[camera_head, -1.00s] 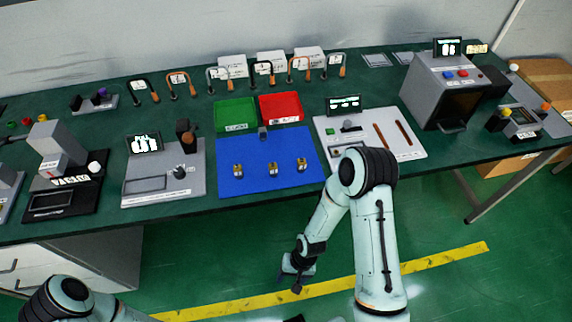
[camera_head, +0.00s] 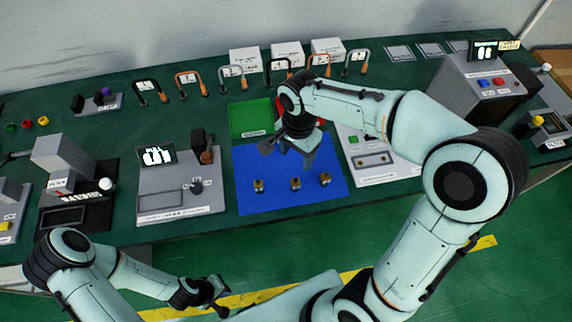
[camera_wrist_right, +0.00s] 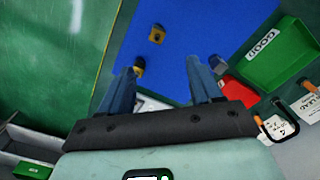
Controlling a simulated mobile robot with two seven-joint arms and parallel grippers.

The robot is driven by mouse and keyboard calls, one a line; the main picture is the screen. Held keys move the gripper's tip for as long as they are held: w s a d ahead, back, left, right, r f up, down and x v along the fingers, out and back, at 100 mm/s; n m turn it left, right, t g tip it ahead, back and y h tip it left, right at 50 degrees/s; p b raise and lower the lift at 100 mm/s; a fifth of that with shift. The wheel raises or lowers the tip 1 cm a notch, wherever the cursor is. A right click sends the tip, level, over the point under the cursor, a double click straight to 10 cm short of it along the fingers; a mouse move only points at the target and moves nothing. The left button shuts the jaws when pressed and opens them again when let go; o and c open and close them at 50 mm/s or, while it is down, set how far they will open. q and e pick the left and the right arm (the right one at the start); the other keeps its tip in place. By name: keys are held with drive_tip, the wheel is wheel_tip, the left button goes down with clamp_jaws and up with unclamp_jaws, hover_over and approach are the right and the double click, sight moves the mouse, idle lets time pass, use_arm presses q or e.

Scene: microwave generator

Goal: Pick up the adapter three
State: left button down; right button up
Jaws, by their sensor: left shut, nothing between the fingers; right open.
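Three small brass-and-dark adapters stand in a row on the blue mat (camera_head: 245,208): left (camera_head: 258,186), middle (camera_head: 295,184) and right (camera_head: 325,179). No readable mark tells which is adapter three. My right gripper (camera_head: 287,154) is open and empty above the back half of the mat, behind the row and apart from it. In the right wrist view, the fingers (camera_wrist_right: 160,68) point over the mat. One adapter (camera_wrist_right: 157,35) shows ahead of them, and another (camera_wrist_right: 138,66) shows by one fingertip. My left gripper (camera_head: 217,303) is shut and empty, low in front of the table.
A green bin (camera_head: 250,118) stands behind the mat; a red bin is mostly hidden by my right arm, but shows in the wrist view (camera_wrist_right: 238,92). Grey device panels flank the mat, left (camera_head: 178,197) and right (camera_head: 382,172). Several curved leads (camera_head: 190,82) stand at the back.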

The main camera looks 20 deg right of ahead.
hover_over(296, 179)
wheel_tip(296, 179, down, 8)
drive_tip(key=shift+r, duration=0.25)
drive_tip(key=shift+f, duration=2.9)
drive_tip(key=c, duration=1.1)
